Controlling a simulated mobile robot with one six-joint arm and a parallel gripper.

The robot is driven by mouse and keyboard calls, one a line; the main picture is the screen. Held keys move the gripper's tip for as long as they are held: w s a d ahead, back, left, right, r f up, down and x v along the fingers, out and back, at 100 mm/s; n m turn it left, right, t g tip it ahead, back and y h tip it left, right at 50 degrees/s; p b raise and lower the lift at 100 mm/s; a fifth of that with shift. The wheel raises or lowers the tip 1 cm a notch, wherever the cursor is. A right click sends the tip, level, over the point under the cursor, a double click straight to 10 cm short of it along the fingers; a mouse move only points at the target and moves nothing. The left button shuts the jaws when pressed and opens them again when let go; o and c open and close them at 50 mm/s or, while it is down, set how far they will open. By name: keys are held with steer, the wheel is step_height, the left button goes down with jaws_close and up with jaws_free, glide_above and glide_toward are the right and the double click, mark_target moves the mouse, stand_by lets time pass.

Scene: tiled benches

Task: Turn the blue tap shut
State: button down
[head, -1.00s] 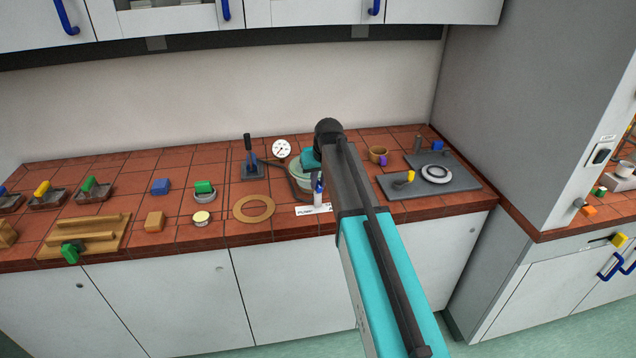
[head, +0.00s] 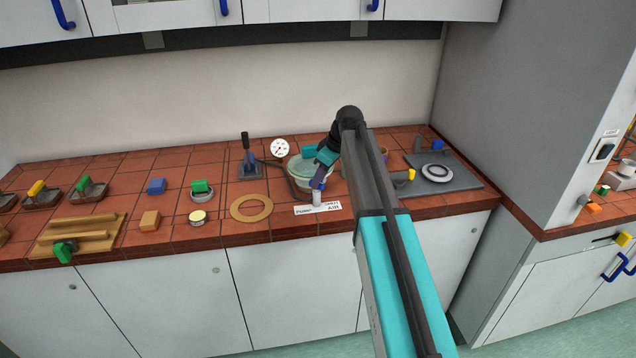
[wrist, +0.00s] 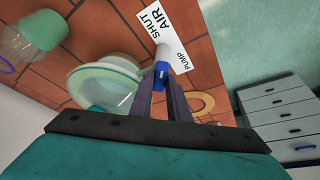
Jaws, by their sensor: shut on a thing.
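The blue tap has a white body (head: 317,198) and stands at the bench's front edge. Its blue handle (wrist: 161,70) sits between my fingertips in the wrist view. My gripper (head: 319,181) reaches down to it from the upper right, tilted, and is shut on the handle (wrist: 162,80). The fingers hide part of the handle, and I cannot tell its exact angle. A white label (head: 332,209) lies at the tap's foot; in the wrist view it (wrist: 168,38) reads SHUT, AIR and PUMP.
A glass vessel with a pale green rim (wrist: 112,72) stands close behind the tap. A round gauge (head: 280,148) and a lever unit (head: 250,168) are at its left. A tan ring (head: 252,208) lies flat nearby. A grey plate (head: 460,177) is at the right.

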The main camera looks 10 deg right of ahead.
steer(key=n, duration=0.1)
steer(key=n+g+b, duration=0.1)
steer(key=n, duration=0.2)
steer(key=shift+w+d+y+b, duration=0.1)
steer(key=shift+w+y+b, duration=0.2)
steer(key=shift+y+b, duration=0.1)
steer(key=shift+n+g+b, duration=0.55)
steer(key=shift+n+g, duration=0.35)
steer(key=shift+n, duration=0.9)
steer(key=c, duration=1.7)
jaws_free()
steer(key=shift+r, duration=0.15)
steer(key=b+v, duration=0.3)
steer(key=v, duration=1)
steer(key=shift+d+r, duration=0.2)
